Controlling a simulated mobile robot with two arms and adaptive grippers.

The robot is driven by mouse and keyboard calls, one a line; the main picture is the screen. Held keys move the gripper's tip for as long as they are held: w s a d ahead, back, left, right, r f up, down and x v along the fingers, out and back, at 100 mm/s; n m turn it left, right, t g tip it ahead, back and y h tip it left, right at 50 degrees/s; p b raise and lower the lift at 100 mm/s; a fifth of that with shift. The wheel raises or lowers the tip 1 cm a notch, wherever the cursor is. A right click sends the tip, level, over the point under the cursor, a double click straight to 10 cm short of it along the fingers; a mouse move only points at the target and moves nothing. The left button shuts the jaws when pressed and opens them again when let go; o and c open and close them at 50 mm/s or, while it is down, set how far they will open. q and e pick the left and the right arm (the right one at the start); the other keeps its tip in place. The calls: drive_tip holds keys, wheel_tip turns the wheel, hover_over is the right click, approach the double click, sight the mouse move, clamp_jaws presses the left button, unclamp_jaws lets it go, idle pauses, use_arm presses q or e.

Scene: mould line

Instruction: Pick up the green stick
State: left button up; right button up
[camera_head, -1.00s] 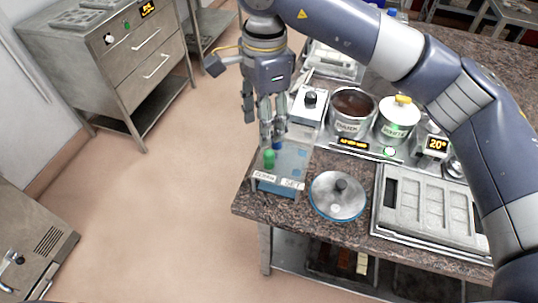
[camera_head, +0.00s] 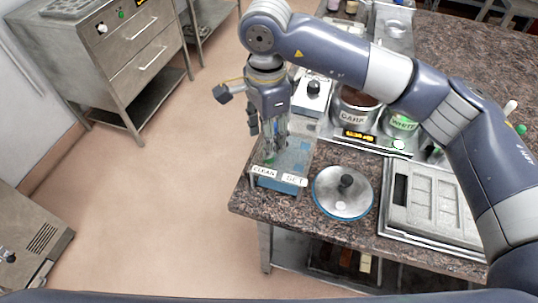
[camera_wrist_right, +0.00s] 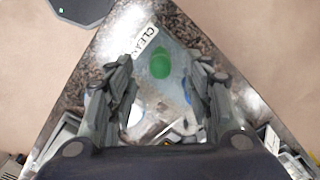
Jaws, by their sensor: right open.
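The green stick shows its round green top in the right wrist view (camera_wrist_right: 160,63), between the two fingers and close to the CLEAN label. In the head view only a bit of green (camera_head: 270,160) shows at the fingertips. It stands in a clear blue holder (camera_head: 280,182) labelled CLEAN and SET at the table's front left corner. My right gripper (camera_head: 275,148) points down over the holder, its fingers apart on either side of the green top and empty. Whether the fingers touch the stick cannot be told. My left gripper is not in view.
A round lidded pan (camera_head: 338,204) with a black knob stands right of the holder. A mould tray (camera_head: 425,236) lies farther right. A white box with a dial (camera_head: 312,95) and pots labelled DARK (camera_head: 352,117) and WHITE (camera_head: 402,122) stand behind.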

drive_tip(key=f+p, duration=0.1)
drive_tip(key=f, duration=0.1)
drive_tip(key=f+p, duration=0.1)
drive_tip(key=f, duration=0.1)
drive_tip(key=shift+w+d+f, duration=0.1)
drive_tip(key=shift+d, duration=0.1)
drive_tip(key=shift+f, duration=0.45)
clamp_jaws()
